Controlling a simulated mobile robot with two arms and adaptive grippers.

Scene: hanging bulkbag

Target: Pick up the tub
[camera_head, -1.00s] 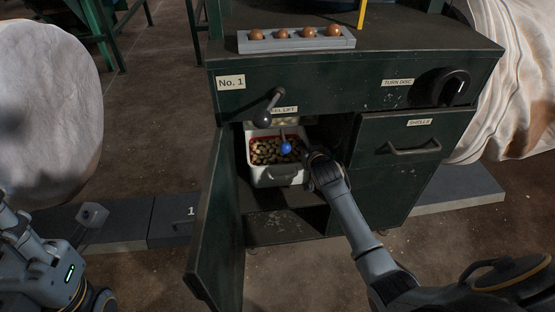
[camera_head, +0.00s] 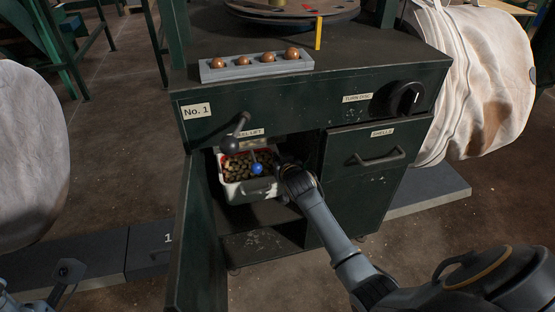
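The tub (camera_head: 241,193) is a pale box with a red inner rim and a front handle, filled with brown nut-like pieces. It sits inside the open compartment of the dark green cabinet. My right gripper (camera_head: 284,168) is at the tub's right side, close to its rim. Its fingers are hidden by its own wrist, so I cannot tell whether it touches or grips the tub. Part of my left arm (camera_head: 62,272) shows at the lower left, away from the cabinet. Its fingertips are not clear.
The open cabinet door (camera_head: 197,240) stands at the left. A shut drawer (camera_head: 365,150) is at the right. Large pale bags flank the cabinet.

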